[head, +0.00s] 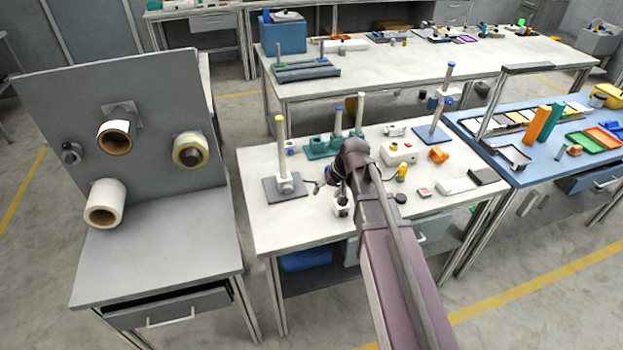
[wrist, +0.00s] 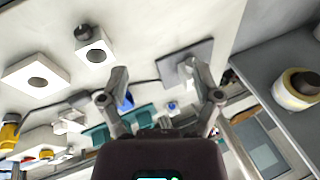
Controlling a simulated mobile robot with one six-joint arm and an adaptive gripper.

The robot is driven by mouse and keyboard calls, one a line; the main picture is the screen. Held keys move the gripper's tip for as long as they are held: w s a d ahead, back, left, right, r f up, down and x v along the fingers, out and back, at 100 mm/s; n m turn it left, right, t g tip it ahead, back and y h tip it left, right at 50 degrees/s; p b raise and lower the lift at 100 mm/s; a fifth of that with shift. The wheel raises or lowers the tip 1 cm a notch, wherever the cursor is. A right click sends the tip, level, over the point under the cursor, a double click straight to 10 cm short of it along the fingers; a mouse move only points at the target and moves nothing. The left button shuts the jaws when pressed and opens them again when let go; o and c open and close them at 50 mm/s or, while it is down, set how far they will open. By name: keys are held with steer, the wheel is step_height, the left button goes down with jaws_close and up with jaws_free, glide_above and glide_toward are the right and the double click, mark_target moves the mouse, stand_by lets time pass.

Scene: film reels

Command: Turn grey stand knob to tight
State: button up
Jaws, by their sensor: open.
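The grey stand (head: 270,188) lies at the left of the white table in the head view.
A white block with a dark top (head: 342,207) stands near the gripper at the front edge. Teal stands (head: 318,149) are behind it, and a white box (head: 399,153) is to the right. A grey panel with rolls (head: 150,85) rises on the left.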

steer(key=s+d+r+m+g+h+p, duration=0.1)
steer(key=s+d+r+h+p, duration=0.3)
steer(key=s+d+r+p, duration=0.7)
steer(key=s+r+p, duration=0.2)
steer(key=s, duration=0.1)
steer(key=shift+d+g, duration=0.3)
steer(key=c, duration=0.3)
steer(key=shift+c, duration=0.2)
